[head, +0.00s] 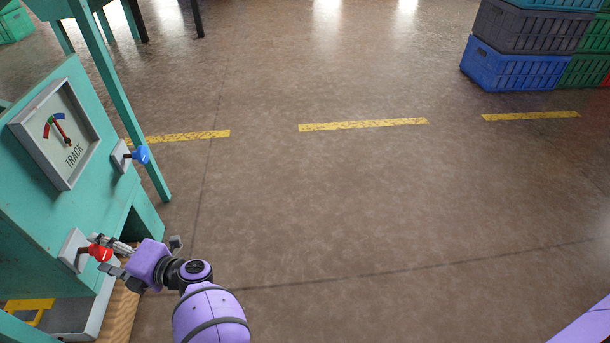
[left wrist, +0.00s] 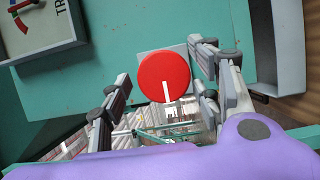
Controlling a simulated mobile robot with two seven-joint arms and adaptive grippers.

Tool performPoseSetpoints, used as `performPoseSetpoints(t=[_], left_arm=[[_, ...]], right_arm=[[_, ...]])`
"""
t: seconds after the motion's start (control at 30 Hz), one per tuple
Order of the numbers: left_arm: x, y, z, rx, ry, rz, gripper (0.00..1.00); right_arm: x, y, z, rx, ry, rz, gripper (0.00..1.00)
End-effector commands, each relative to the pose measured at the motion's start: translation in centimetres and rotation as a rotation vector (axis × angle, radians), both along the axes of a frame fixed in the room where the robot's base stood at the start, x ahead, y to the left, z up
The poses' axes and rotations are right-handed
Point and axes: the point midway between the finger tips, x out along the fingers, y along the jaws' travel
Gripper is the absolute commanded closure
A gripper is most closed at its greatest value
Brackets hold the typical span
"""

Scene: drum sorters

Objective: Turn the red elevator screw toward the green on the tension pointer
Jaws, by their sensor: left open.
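The red screw knob (head: 100,252) sticks out from a grey plate low on the teal machine at the left. In the left wrist view the round red knob (left wrist: 164,75), with a white mark at its lower edge, faces the camera. My left gripper (head: 116,257) is at the knob, open, with one finger on each side of it. I cannot tell whether either finger touches it. The gauge (head: 55,135), labelled TRACK, has a red pointer and a coloured arc. Its exact reading is too small to tell. Part of the gauge shows in the left wrist view (left wrist: 40,25).
A blue knob (head: 140,155) sits above and right of the red one, on its own grey plate. A teal post (head: 120,95) rises beside the gauge. Stacked crates (head: 515,68) stand far right. The floor between is clear, with yellow dashes (head: 362,125).

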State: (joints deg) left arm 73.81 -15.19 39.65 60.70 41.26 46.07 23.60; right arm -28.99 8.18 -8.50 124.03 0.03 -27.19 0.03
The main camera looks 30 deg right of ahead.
Motion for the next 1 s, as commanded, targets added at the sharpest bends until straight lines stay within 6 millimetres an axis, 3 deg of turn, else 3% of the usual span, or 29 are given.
performPoseSetpoints(t=[0.07,0.4,0.67,1.0], left_arm=[[0.0,0.0,0.0,0.0,0.0,0.0,0.42],[0.0,0.0,0.1,0.001,-0.001,0.0,0.84],[0.1,-0.1,0.3,0.012,0.028,-0.001,0.84],[0.3,-0.1,1.0,0.084,0.224,-0.002,0.84]], right_arm=[[0.2,0.0,0.0,0.001,-0.005,0.001,1.0],[0.3,0.1,0.0,0.002,-0.007,0.003,1.0],[0.4,0.1,0.6,0.002,-0.012,0.002,1.0],[0.5,0.2,3.1,0.006,-0.035,-0.018,1.0]])
